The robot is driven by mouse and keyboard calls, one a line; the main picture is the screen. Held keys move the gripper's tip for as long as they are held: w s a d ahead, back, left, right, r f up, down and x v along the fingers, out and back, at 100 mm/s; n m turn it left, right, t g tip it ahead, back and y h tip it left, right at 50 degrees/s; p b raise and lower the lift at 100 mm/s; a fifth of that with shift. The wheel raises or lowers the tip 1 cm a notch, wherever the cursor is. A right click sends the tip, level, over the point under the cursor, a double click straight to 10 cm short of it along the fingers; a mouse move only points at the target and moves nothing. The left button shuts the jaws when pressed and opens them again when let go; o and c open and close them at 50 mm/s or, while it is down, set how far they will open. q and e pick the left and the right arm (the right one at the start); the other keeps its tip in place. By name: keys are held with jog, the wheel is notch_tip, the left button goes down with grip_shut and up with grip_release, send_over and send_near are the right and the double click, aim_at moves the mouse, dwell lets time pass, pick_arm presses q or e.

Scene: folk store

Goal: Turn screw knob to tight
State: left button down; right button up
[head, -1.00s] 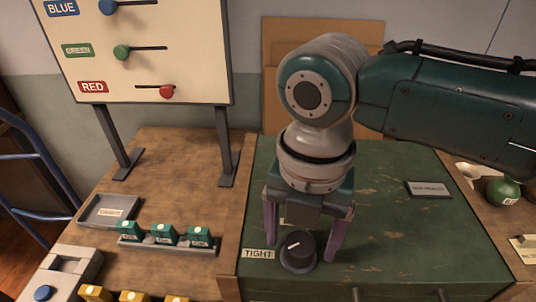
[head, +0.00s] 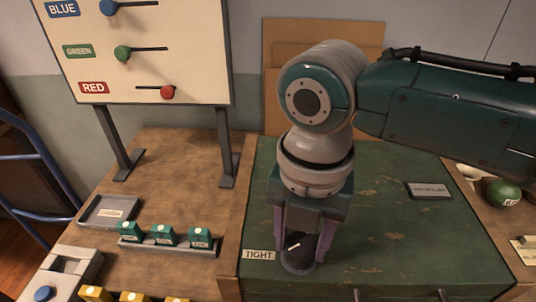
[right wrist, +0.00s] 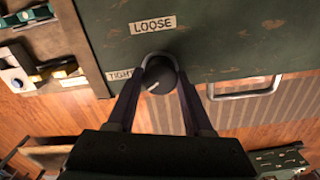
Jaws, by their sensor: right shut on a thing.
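The black screw knob (head: 298,250) with a white pointer line stands on the green bench top (head: 400,220). My right gripper (head: 302,262) reaches down from above with its fingers on both sides of the knob, shut on it. In the right wrist view the knob (right wrist: 159,80) sits between the fingertips, its white line slanting toward the lower left. The TIGHT label (head: 258,255) is just left of the knob; a finger partly covers it in the wrist view. The LOOSE label (right wrist: 153,24) shows in the wrist view and is hidden in the head view. My left gripper is not in view.
A slider board (head: 140,50) with blue, green and red knobs stands at the back left. A rack (head: 168,247) of teal blocks and a grey tray (head: 108,211) lie left of the knob. A dark plate (head: 429,191) lies right. The green top around the knob is mostly clear.

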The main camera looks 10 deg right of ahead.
grip_shut()
jog(key=shift+r+m+p, duration=0.15)
jog(key=shift+m+p, duration=0.75)
jog(key=shift+m, duration=0.4)
jog(key=m+p, duration=0.1)
jog(key=m, duration=0.2)
jog(key=shift+m+p, duration=0.3)
jog(key=o, duration=1.2)
grip_release()
jog(key=shift+o, duration=0.2)
